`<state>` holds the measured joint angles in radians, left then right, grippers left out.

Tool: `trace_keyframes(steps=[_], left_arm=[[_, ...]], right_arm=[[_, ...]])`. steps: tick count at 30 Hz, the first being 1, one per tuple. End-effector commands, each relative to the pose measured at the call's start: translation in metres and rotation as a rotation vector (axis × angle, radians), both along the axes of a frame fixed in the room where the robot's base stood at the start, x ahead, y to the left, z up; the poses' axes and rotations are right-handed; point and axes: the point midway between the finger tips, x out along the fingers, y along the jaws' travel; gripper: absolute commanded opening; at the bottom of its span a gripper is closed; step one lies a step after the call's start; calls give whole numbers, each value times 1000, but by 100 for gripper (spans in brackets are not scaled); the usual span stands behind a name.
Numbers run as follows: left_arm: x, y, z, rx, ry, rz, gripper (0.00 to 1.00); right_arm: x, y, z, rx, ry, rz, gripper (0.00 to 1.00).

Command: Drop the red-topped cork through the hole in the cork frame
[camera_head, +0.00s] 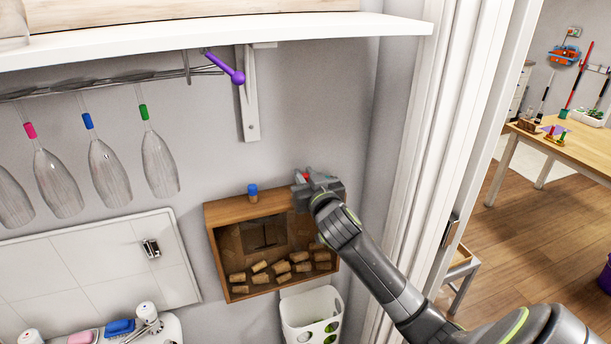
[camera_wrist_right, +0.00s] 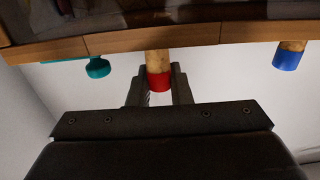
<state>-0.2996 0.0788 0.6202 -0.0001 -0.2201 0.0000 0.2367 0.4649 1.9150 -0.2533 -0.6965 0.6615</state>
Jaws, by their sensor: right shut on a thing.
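The red-topped cork (camera_wrist_right: 158,72) is between the fingers of my right gripper (camera_wrist_right: 159,88). Its red end is toward the gripper and its tan end meets the wooden edge in the wrist view. In the head view, only a bit of red shows at my right gripper (camera_head: 305,178), at the top right corner of the cork frame (camera_head: 225,213). The frame is a wooden box on the wall with several loose corks (camera_head: 283,267) inside. The hole is hidden; I cannot tell whether the cork's tip is in it. My left gripper is out of view.
A blue-topped cork (camera_head: 252,193) stands on the frame's top, left of my gripper; it also shows in the wrist view (camera_wrist_right: 289,56). A teal object (camera_wrist_right: 97,68) is on the other side. A white basket (camera_head: 311,315) is below, hanging glasses (camera_head: 108,172) are left, a door frame is right.

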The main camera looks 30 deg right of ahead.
Motion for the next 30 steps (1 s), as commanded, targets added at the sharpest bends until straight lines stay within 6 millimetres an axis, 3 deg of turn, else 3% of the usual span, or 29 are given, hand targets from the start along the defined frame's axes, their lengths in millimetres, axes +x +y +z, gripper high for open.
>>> trace_keyframes(steps=[30], left_arm=[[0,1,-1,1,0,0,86]], right_arm=[[0,0,-6,0,0,0,11]])
